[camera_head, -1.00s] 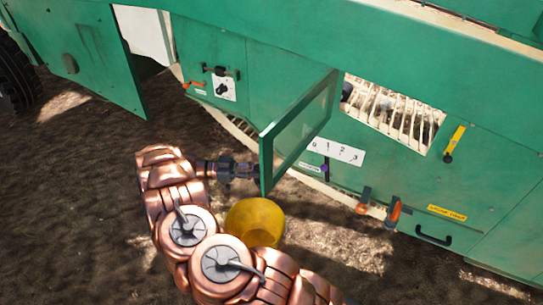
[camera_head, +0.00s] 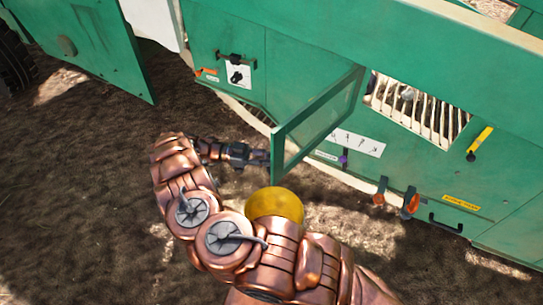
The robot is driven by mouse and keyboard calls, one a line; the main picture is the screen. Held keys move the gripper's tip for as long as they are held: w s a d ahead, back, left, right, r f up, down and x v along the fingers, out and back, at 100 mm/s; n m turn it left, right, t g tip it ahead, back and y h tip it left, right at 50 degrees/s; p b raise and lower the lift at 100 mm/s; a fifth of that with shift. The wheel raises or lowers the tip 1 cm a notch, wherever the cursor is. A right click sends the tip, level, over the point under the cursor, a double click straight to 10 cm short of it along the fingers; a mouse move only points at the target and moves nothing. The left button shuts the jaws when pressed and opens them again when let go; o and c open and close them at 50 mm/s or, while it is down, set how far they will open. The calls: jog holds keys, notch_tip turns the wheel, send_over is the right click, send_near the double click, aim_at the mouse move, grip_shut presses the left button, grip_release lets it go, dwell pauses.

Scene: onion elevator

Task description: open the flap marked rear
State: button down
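A green framed flap (camera_head: 318,118) stands swung out from the side of the green machine. Behind it is an opening with pale bars (camera_head: 420,110). I cannot read the word "rear" on any label. My gripper (camera_head: 266,159) is at the flap's lower free edge, apparently touching it. The fingers are small and dark, and I cannot tell whether they are closed on the edge. My copper arm reaches up from the bottom of the view.
A scale plate (camera_head: 357,143) is below the opening. Orange latches (camera_head: 410,203), a black handle (camera_head: 446,225) and a yellow handle (camera_head: 480,142) are on the right. A black handle (camera_head: 236,61) is on the left panel. A yellow rounded object (camera_head: 275,204) is partly hidden by my arm.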

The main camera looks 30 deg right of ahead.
jog(key=shift+d+r, duration=0.25)
jog(key=shift+r, duration=0.2)
jog(key=c, duration=1)
grip_release()
jog(key=shift+w, duration=0.1)
jog(key=shift+c, duration=0.2)
jog(key=shift+w+a, duration=0.1)
jog(key=shift+a, duration=0.05)
